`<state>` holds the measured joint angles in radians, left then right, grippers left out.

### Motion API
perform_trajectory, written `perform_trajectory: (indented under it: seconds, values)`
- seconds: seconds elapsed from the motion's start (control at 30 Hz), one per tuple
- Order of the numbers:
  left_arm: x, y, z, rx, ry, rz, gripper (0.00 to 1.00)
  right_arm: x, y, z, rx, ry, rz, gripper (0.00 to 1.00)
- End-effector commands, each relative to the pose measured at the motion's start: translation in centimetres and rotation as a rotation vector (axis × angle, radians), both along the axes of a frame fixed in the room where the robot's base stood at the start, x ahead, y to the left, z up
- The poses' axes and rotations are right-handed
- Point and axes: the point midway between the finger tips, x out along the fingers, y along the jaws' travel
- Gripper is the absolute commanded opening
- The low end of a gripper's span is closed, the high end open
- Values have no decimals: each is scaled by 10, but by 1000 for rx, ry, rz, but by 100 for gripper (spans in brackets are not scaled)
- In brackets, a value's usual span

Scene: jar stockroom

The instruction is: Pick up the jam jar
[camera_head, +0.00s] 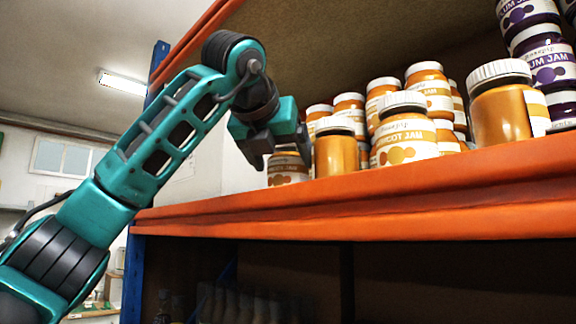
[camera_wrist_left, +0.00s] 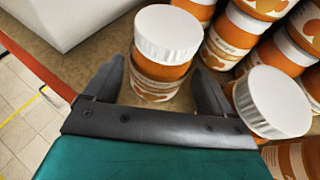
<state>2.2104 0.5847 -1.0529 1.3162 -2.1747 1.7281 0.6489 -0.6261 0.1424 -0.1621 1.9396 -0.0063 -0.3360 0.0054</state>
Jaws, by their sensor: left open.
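My left gripper (camera_head: 278,150) is open at the left end of the orange-edged shelf, in front of several amber jam jars with white lids. One jam jar (camera_head: 288,172) stands just beyond the fingers, its upper part hidden by them in the head view. In the left wrist view my left gripper (camera_wrist_left: 160,78) points at a white-lidded jam jar (camera_wrist_left: 155,88) that stands upright between and just beyond the open fingers. No finger is clearly seen touching it. My right gripper is not in view.
Another amber jar (camera_head: 336,154) stands close on the right, with an apricot jam jar (camera_head: 404,138) beyond it. Purple plum jam jars (camera_head: 550,66) are stacked at far right. The orange shelf edge (camera_head: 360,205) runs below. A white block-like surface (camera_wrist_left: 62,18) is at upper left in the wrist view.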

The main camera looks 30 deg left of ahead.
Motion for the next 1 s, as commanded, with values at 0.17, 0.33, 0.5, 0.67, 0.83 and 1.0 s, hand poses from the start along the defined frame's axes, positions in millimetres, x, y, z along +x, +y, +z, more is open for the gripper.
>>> perform_trajectory:
  seconds: [0.17, 0.33, 0.5, 0.67, 0.83, 1.0]
  values:
    - [16, 3, -6, -1, -1, 0, 84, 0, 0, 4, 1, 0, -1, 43]
    - [17, 3, -6, -1, -2, 0, 84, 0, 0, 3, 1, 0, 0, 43]
    - [17, 3, -6, -1, -2, 0, 74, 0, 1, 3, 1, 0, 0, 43]
    - [16, 3, -6, -1, -2, 0, 58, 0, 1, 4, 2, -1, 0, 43]
    - [16, 3, -6, -1, -2, 0, 42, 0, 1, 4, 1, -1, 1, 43]
    - [16, 3, -6, -1, -2, 0, 26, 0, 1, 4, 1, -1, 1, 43]
